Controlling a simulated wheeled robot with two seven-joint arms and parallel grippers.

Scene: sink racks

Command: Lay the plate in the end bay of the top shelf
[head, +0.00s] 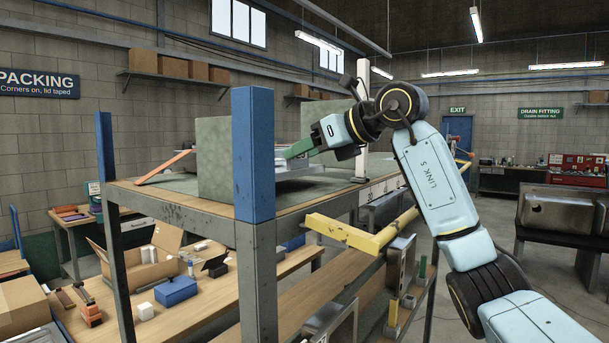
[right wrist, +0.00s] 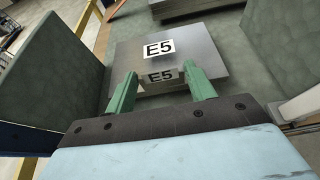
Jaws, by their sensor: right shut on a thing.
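The plate (right wrist: 195,60) is a flat grey metal sheet with an E5 label on top and another on its near upright tab. My right gripper (right wrist: 161,88) has its green fingers on either side of that tab, shut on the plate. In the head view, my right gripper (head: 290,154) reaches from the right over the top shelf (head: 180,205), and part of the plate (head: 292,170) shows below its fingers. The plate is between two grey-green upright dividers; whether it touches the shelf mat is unclear. My left gripper is not in view.
A near divider (head: 213,158) and a blue corner post (head: 253,150) stand in front of the plate's bay. Another metal plate or stack (right wrist: 200,8) lies beyond. A yellow bar (head: 345,232) juts out below the shelf. An orange strip (head: 163,167) leans at the left.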

